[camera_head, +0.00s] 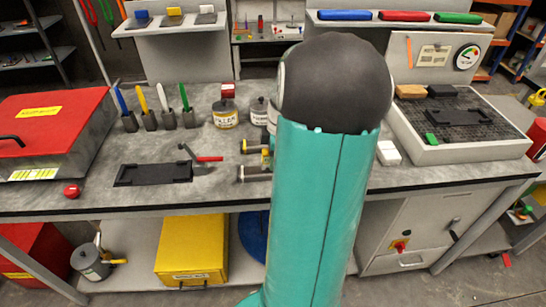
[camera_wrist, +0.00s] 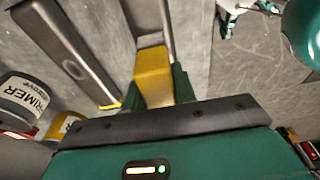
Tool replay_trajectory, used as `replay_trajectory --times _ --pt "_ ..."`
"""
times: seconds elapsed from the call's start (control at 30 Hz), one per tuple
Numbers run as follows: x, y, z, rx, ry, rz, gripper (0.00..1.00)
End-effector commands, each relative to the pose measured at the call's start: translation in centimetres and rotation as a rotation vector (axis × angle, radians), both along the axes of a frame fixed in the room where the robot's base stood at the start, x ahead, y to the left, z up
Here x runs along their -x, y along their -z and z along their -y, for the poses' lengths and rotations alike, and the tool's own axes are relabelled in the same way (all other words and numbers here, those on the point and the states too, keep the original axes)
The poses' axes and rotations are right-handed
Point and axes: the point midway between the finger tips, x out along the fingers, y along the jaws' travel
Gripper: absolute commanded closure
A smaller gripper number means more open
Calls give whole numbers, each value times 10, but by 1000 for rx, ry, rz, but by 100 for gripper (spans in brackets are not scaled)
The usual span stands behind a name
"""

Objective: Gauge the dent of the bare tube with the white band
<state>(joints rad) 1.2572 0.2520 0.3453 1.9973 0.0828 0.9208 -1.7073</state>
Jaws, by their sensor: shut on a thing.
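In the wrist view my gripper (camera_wrist: 154,84) has its green fingers shut on a yellow block-like tool (camera_wrist: 153,75). The far end of the tool is at a grey bare tube (camera_wrist: 148,14); a pale patch shows where they meet, and I cannot tell whether it is the white band or whether they touch. A second grey tube (camera_wrist: 66,46) with a dark oval mark and a yellow band lies to the left. In the head view the tube ends (camera_head: 250,173) show just left of my arm, which hides the rest and my gripper.
A primer tin (camera_wrist: 22,98) stands at the left of the wrist view. In the head view, a black tray (camera_head: 150,174), a red-handled tool (camera_head: 209,159) and a red box (camera_head: 60,140) are to the left. A grated tray (camera_head: 455,151) is to the right. Bare bench lies in front.

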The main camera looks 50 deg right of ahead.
Motion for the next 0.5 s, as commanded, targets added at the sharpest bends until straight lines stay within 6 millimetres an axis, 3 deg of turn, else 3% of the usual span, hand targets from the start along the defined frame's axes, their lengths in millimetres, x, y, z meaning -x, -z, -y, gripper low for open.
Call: replay_trajectory --times 0.5 --pt "0 9 0 1 0 1 100"
